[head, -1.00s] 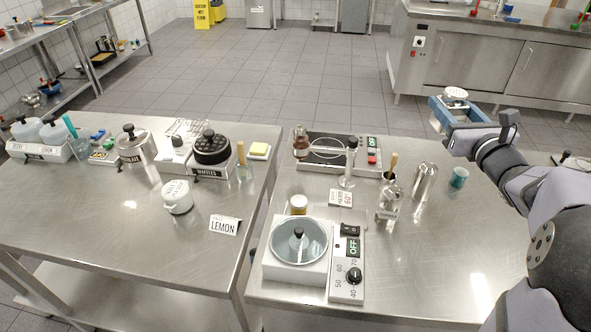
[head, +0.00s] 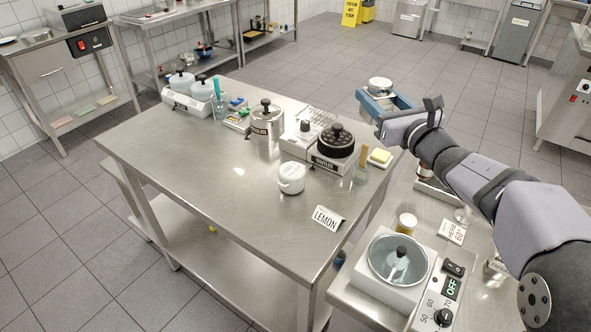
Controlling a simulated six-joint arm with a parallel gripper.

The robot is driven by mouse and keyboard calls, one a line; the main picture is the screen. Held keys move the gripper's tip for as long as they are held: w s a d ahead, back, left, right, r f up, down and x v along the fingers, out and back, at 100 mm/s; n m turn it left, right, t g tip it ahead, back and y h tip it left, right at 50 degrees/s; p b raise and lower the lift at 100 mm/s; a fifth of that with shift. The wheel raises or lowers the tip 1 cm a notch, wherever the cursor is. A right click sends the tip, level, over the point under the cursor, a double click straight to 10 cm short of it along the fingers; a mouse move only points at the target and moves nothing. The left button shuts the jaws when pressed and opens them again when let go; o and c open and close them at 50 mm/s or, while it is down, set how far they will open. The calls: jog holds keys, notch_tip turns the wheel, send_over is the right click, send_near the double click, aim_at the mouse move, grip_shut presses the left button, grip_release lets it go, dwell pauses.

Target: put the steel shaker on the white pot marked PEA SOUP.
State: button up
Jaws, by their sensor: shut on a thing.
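My gripper (head: 386,102), with blue jaws, is shut on the steel shaker (head: 380,84). Only the shaker's round pale metal top shows above the jaws; its lower body is hidden. They are raised in the air, in the picture right of and above the left table's far right corner. A small white lidded pot (head: 291,180) stands on the left steel table, in front of the black waffle iron. It has dark lettering, too small to read for certain here. The gripper is well apart from it.
The left steel table (head: 190,155) has clear room left of and in front of the pot. A LEMON card (head: 327,218) stands to its front right. A steel lidded pot (head: 266,118) and waffle iron (head: 334,147) stand behind. A glass-lidded cooker (head: 398,262) is on the right table.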

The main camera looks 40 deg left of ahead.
jog(key=s+a+n+g+y, duration=0.1)
jog(key=s+a+g, duration=0.1)
jog(key=s+a, duration=0.5)
jog(key=s+a+n+g+y, duration=0.15)
jog(key=s+a, duration=0.25)
jog(key=a, duration=0.5)
send_over(292, 170)
notch_tip(292, 170, down, 4)
jog(key=f, duration=0.1)
jog(key=shift+w+a+f+p, duration=0.1)
jog(key=shift+f+p, duration=0.85)
jog(key=shift+f, duration=3.9)
jog(key=shift+f+g, duration=0.2)
jog(key=shift+g, duration=0.05)
jog(key=shift+f, duration=0.2)
jog(key=o, duration=1.2)
jog(key=shift+c, duration=0.2)
jog(key=shift+r, duration=0.2)
